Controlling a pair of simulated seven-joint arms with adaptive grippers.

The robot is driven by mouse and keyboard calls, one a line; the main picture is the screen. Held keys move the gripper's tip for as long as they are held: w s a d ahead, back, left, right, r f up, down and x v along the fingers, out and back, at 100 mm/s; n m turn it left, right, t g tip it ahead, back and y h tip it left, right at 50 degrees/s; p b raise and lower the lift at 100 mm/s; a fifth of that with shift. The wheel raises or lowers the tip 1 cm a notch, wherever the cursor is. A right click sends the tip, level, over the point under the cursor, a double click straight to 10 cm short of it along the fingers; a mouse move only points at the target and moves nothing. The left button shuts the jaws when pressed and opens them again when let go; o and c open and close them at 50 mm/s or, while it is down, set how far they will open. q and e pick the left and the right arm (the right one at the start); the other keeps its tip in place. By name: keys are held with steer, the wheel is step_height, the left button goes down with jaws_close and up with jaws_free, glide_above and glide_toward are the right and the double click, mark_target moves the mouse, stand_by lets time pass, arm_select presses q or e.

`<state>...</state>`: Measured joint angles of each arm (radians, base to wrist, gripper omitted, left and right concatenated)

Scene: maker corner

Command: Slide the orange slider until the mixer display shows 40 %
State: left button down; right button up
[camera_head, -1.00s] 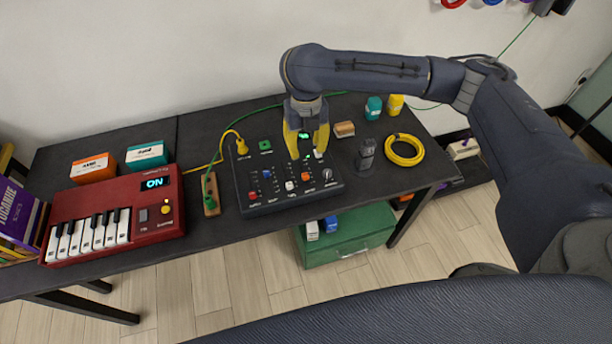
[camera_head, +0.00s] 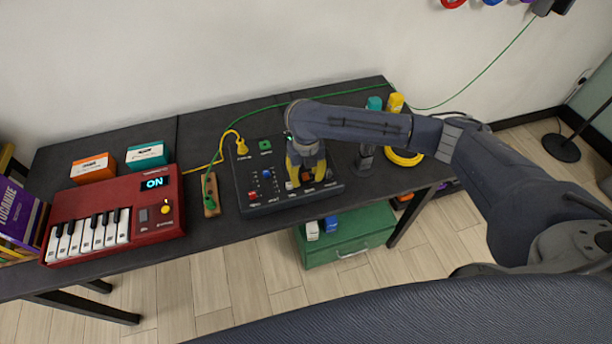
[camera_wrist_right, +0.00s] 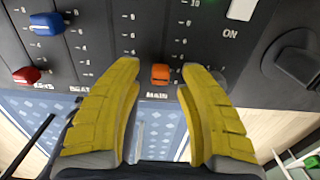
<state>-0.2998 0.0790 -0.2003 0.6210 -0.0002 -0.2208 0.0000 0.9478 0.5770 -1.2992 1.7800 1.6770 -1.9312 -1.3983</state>
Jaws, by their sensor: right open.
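The black mixer panel (camera_head: 262,208) lies on the table, with slider knobs and printed scales. The orange slider (camera_wrist_right: 160,74) shows in the right wrist view near the MAIN label, at the low-number end of its scale. My right gripper (camera_wrist_right: 158,80) is open, its yellow fingers one on each side of the orange slider, with gaps visible. In the head view the right gripper (camera_head: 307,180) points down at the front part of the mixer. The mixer display is hidden behind my right arm in the head view. My left gripper is not in view.
A blue slider (camera_wrist_right: 46,23) and a red slider (camera_wrist_right: 27,75) sit left of the gripper. A dark knob (camera_wrist_right: 297,62) is at the right. A red keyboard (camera_head: 115,215) reading ON, a yellow cable coil (camera_head: 404,158) and a green cable lie around the mixer.

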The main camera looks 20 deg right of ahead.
steer(key=shift+f, duration=0.2)
jaws_close()
stand_by(0.3)
